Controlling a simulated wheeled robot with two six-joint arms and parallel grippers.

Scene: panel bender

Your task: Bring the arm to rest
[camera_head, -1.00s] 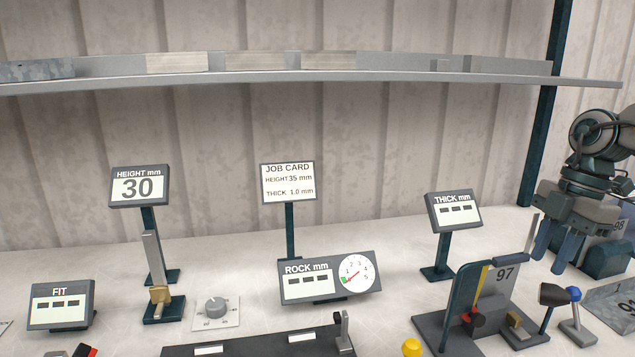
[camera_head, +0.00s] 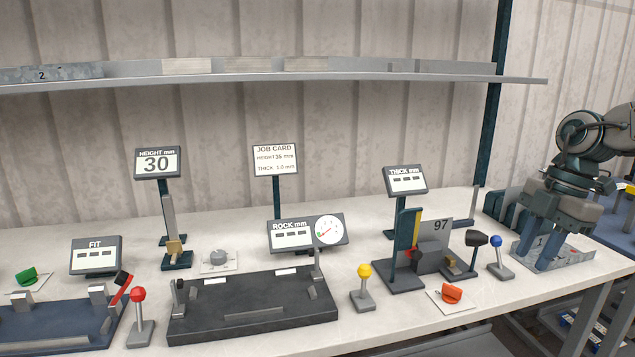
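My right gripper (camera_head: 535,261) is at the right side of the bench, pointing down with its two blue fingers apart and nothing visible between them. It is in front of or over a grey metal block (camera_head: 577,254); I cannot tell whether the fingertips touch it. My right arm comes in from the right edge. My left gripper is not in view.
The bench (camera_head: 400,325) holds a dark fixture (camera_head: 255,330), a gauge stand (camera_head: 407,290) marked 97, and yellow (camera_head: 364,272), red (camera_head: 139,296) and blue (camera_head: 496,242) knobbed levers. The height display (camera_head: 157,163) reads 30; the job card (camera_head: 275,160) reads height 35. A shelf (camera_head: 300,78) runs behind.

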